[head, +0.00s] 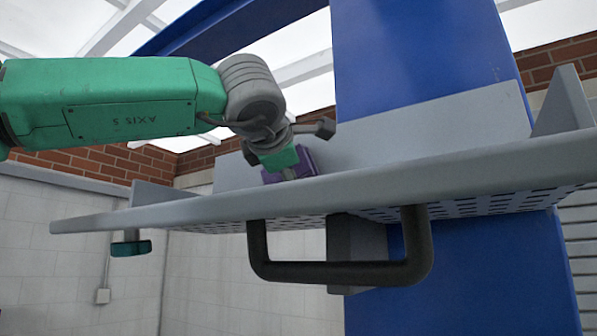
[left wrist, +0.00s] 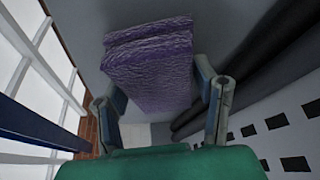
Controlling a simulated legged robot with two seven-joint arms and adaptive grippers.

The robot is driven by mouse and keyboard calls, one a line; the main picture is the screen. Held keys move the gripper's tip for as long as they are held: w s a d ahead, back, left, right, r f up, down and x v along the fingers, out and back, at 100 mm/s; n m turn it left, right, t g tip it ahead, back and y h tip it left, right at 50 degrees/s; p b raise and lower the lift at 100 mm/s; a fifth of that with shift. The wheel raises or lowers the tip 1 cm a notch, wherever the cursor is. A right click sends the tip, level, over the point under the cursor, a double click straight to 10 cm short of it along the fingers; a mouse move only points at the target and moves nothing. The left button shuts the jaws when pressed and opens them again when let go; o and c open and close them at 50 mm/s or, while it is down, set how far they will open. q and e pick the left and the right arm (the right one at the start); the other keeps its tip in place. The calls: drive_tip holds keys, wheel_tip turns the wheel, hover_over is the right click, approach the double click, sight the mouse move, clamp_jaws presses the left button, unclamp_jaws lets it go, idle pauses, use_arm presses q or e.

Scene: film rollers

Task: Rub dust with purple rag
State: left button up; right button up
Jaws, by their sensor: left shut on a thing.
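The purple rag (head: 308,163) shows behind the front edge of a grey shelf (head: 400,179) in the head view, partly covered by my gripper. My left gripper (head: 289,172) points down at the rag, just over the shelf. In the left wrist view, the folded, wrinkled rag (left wrist: 150,65) sits between the two fingers of the left gripper (left wrist: 160,90), which is shut on it. The rag is close to a grey surface; I cannot tell whether it touches. No dust can be made out. My right gripper is not in view.
A black handle (head: 340,272) hangs below the shelf's front edge. A raised grey panel (head: 430,130) backs the shelf, with a blue column (head: 420,50) behind it. Grey side walls (head: 563,103) bound the shelf. Its right part looks free, though the front edge hides the surface.

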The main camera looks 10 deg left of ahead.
use_arm(q)
drive_tip(key=shift+w+a, duration=0.35)
drive_tip(key=shift+a, duration=0.55)
drive_tip(key=shift+s+a+b, duration=0.15)
drive_tip(key=shift+s+b, duration=0.15)
drive_tip(key=shift+s, duration=0.3)
drive_tip(key=s, duration=0.1)
drive_tip(key=s+a+b, duration=0.1)
drive_tip(key=s, duration=0.1)
drive_tip(key=shift+s+a, duration=0.1)
drive_tip(key=shift+s, duration=0.1)
drive_tip(key=shift+s+a, duration=0.3)
drive_tip(key=shift+s, duration=0.3)
drive_tip(key=shift+s+a+b, duration=0.25)
drive_tip(key=shift+s+b, duration=0.15)
drive_tip(key=shift+s, duration=0.6)
drive_tip(key=shift+s+a, duration=0.25)
drive_tip(key=shift+s, duration=0.25)
drive_tip(key=shift+w, duration=0.1)
